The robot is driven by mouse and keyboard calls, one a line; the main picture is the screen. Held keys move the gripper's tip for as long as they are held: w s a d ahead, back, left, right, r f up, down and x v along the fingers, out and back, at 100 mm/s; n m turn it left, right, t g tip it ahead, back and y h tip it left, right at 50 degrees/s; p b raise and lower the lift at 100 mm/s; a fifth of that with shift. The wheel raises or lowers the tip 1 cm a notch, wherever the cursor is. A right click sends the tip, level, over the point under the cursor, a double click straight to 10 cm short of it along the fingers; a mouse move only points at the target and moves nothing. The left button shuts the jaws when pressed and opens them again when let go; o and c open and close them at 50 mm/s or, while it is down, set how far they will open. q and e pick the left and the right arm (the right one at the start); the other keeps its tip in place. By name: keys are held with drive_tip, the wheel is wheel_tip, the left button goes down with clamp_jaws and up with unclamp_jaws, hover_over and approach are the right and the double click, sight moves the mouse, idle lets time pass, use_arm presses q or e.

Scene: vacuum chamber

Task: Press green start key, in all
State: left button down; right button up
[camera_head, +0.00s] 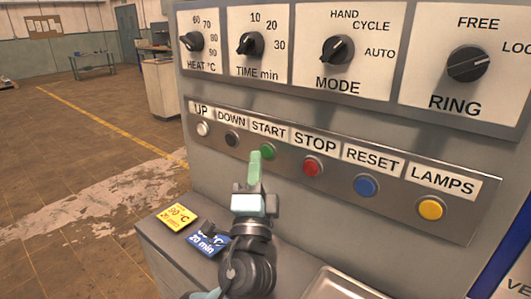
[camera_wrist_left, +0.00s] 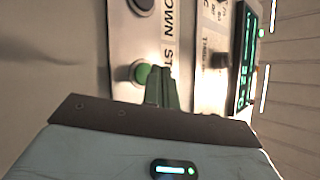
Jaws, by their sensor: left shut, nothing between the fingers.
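The green start key (camera_head: 268,151) sits on the panel's button strip below the label START, between the black DOWN key (camera_head: 232,138) and the red STOP key (camera_head: 312,166). My left gripper (camera_head: 256,156) is shut and empty, its green fingertips just left of and below the start key in the head view. In the left wrist view the green start key (camera_wrist_left: 141,73) shows just left of the shut fingertips (camera_wrist_left: 158,72). I cannot tell whether the fingertips touch it. My right gripper is not in view.
A white UP key (camera_head: 203,129), blue RESET key (camera_head: 366,185) and yellow LAMPS key (camera_head: 431,208) share the strip. Rotary knobs such as MODE (camera_head: 338,50) are above. A yellow card (camera_head: 180,217) and a blue card (camera_head: 208,243) lie on the ledge. Open floor is at left.

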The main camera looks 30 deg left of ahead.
use_arm(q)
drive_tip(key=shift+w, duration=0.1)
idle(0.3)
drive_tip(key=shift+w, duration=0.35)
drive_tip(key=shift+w, duration=0.4)
idle(0.8)
drive_tip(key=shift+s, duration=0.85)
drive_tip(key=shift+s, duration=0.1)
drive_tip(key=shift+s+a, duration=0.2)
drive_tip(key=shift+s, duration=2.2)
drive_tip(key=shift+f, duration=0.1)
